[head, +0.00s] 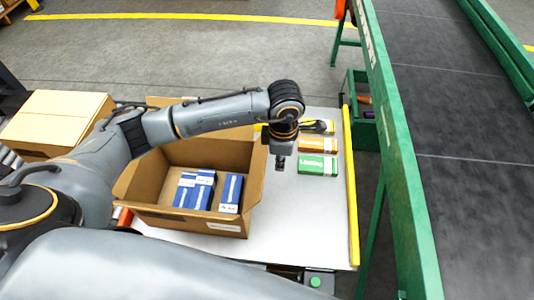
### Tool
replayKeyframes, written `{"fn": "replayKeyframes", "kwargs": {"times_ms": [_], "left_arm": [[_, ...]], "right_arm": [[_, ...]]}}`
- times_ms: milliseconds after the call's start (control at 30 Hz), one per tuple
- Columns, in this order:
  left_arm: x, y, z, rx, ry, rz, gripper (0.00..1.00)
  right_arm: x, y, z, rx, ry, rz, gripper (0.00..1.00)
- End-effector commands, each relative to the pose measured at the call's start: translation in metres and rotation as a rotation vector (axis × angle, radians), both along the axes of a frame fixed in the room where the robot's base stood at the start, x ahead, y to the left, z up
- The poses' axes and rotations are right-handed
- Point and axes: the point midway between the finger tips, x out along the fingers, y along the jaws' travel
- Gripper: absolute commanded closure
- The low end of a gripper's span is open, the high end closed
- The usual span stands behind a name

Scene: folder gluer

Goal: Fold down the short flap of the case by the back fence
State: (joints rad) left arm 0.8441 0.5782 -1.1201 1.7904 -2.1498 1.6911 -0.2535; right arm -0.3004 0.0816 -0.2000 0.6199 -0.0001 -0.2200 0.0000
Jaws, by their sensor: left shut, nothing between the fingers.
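The case (190,217) is an open brown cardboard box on the white table, with several blue-and-white packs (195,190) inside. A flap stands up at its far side (165,102), partly hidden behind my left arm. Its right side panel (257,180) rises beside my gripper, and a flap leans outward at its left (127,178). My left gripper (280,164) is shut and empty, pointing down just right of the case's far right corner; I cannot tell whether it touches the cardboard. A yellow strip, possibly the back fence, shows only partly behind the gripper. My right gripper is not in view.
Green (318,165) and orange (318,145) cartons lie right of my gripper. A yellow rail (351,190) edges the table (300,225) on the right, beside a green-framed conveyor (450,130). Another cardboard box (55,115) is at left. The table's front right is clear.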

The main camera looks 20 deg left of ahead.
Motion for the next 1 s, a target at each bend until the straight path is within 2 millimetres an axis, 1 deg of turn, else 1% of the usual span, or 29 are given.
{"fn": "replayKeyframes", "kwargs": {"times_ms": [167,600,733,833,1000], "left_arm": [[-0.001,0.005,-0.001,0.001,0.000,0.001,1.00],[-0.015,0.055,-0.002,0.002,0.000,0.002,1.00],[-0.019,0.068,-0.001,0.002,0.001,0.002,1.00],[-0.021,0.072,-0.001,0.001,0.000,0.000,1.00],[-0.021,0.072,0.000,0.000,0.000,-0.001,1.00]], "right_arm": [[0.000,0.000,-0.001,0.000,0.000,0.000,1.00],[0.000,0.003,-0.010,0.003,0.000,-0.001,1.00],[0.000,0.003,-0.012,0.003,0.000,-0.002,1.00],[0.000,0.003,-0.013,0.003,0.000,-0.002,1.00],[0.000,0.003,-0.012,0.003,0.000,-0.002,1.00]]}}
